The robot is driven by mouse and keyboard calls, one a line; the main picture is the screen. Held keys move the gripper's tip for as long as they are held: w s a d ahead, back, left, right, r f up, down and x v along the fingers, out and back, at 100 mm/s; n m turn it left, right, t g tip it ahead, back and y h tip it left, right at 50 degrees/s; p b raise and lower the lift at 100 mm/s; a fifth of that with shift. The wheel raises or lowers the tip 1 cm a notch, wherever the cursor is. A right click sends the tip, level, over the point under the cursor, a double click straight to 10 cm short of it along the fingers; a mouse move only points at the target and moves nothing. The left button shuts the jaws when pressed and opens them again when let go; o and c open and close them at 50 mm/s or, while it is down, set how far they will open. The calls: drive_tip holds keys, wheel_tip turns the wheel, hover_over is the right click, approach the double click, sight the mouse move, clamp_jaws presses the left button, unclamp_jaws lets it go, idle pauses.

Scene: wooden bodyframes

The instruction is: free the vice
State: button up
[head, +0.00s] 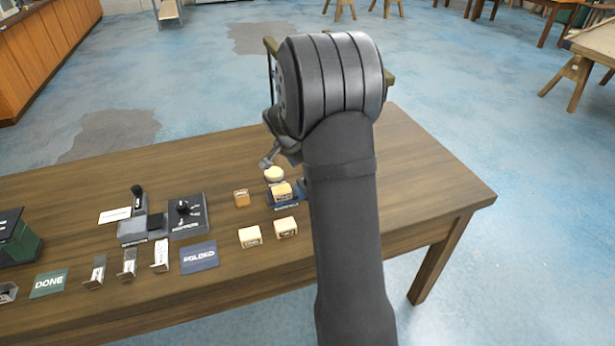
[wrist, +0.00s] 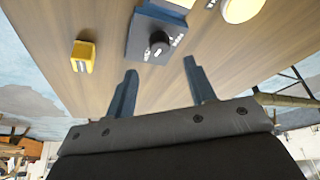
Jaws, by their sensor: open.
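The blue vice (head: 285,206) stands on the table's right part, partly hidden behind my arm. A pale wooden block (head: 281,191) sits in it. In the wrist view, what seems to be the same vice shows as a blue-grey body (wrist: 139,50) with a round black knob (wrist: 158,43) and white markings. My gripper (wrist: 161,88) is open and empty, its two blue fingers apart from each other, with the knob ahead of the space between them. In the head view the fingers are mostly hidden, so contact cannot be told there.
A round cream piece (head: 274,173) lies beside the vice. A small block (head: 241,198) and two pale blocks (head: 250,236) (head: 286,227) lie nearby. A yellow block (wrist: 83,57) shows in the wrist view. Left stand a lever device (head: 140,225) and a dark knob box (head: 187,222).

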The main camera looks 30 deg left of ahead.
drive_tip(key=x, duration=0.7)
drive_tip(key=shift+w+f, duration=0.1)
drive_tip(key=c, duration=1)
